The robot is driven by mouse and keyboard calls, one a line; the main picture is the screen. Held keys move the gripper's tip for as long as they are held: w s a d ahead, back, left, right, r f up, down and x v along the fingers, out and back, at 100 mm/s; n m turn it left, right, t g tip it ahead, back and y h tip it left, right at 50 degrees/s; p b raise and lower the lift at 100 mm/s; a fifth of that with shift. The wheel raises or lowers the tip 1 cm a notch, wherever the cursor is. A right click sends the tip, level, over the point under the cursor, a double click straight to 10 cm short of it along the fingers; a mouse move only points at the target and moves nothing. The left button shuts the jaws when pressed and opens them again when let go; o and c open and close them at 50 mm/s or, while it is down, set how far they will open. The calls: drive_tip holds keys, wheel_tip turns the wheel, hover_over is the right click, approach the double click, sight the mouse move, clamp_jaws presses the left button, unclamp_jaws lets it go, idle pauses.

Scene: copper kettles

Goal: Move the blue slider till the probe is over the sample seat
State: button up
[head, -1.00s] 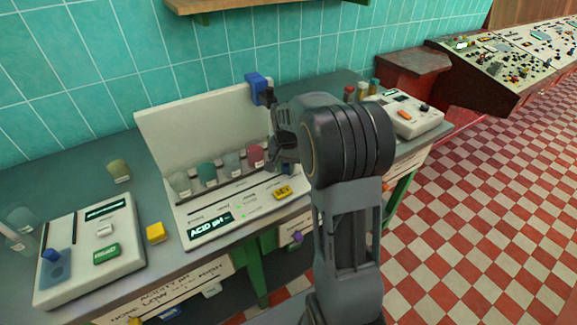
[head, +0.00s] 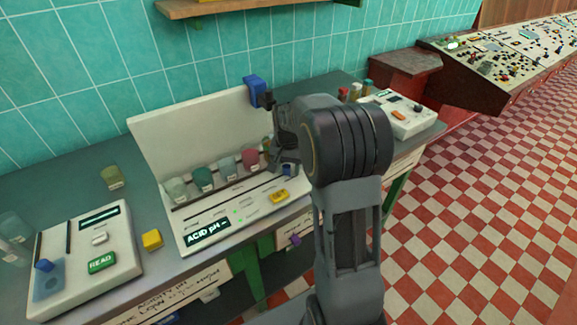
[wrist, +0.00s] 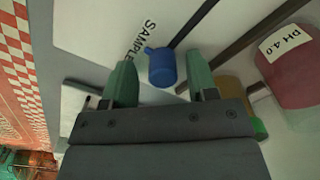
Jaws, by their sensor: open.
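The blue slider knob (wrist: 162,66) is a short blue cylinder beside a dark slot and the printed word SAMPLE in the wrist view. My gripper (wrist: 163,80) is open, with one greenish finger on each side of the knob and a gap to both. In the head view my gripper (head: 286,150) is at the right end of the white acid pH unit (head: 190,110), and a bit of blue (head: 288,169) shows under it. A blue block (head: 254,88) with a dark part below it sits at the unit's top right edge. My wrist partly hides the right end.
Coloured beakers (head: 203,178) stand in a row on the unit; a pink one labelled pH 4.0 (wrist: 290,65) is close to my gripper. A yellow button (head: 279,196) is on the unit's front. Another white device (head: 88,255) is at left, a third (head: 398,113) at right.

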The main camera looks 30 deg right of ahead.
wheel_tip(320, 180, up, 14)
drive_tip(key=p, duration=0.1)
idle(0.5)
drive_tip(key=shift+f, duration=0.1)
idle(0.4)
drive_tip(key=s+a+f+n+t+p, duration=0.1)
drive_tip(key=s+a+n, duration=0.3)
drive_tip(key=s, duration=0.5)
drive_tip(key=s+a+n+t+p, duration=0.2)
drive_tip(key=s+a, duration=0.4)
drive_tip(key=s, duration=0.3)
drive_tip(key=shift+s+a+f+n+t+p, duration=0.3)
drive_tip(key=shift+s+f+n+p, duration=0.15)
drive_tip(key=shift+n, duration=0.45)
